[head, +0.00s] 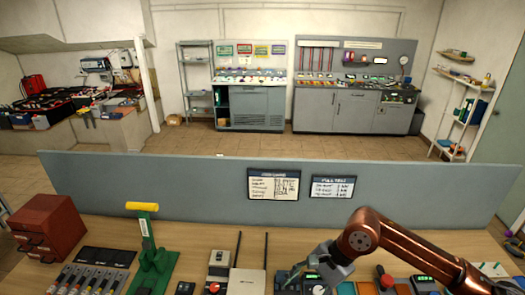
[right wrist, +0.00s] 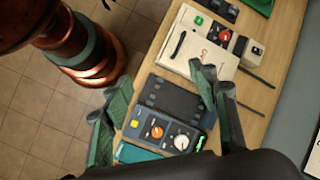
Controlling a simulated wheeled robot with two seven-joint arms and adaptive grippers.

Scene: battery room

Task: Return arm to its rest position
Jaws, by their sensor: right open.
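My right arm (head: 415,250), copper-coloured, comes in from the lower right of the head view and bends down over the workbench. My right gripper (head: 303,277) is low over the front of the bench, above a dark device with knobs. In the right wrist view its two green-grey fingers are spread apart, and the gripper (right wrist: 160,78) has nothing between the tips. The dark device (right wrist: 168,118), with an orange and a white knob, lies below and between the fingers. Whether the fingers touch it cannot be told. My left gripper is not in view.
A white box with antennas (head: 247,281) stands left of the right gripper. A green press with a yellow handle (head: 150,255) and a red-brown drawer box (head: 48,228) are farther left. A grey partition (head: 210,195) closes the bench's back. Devices crowd the front edge; bare wood shows behind.

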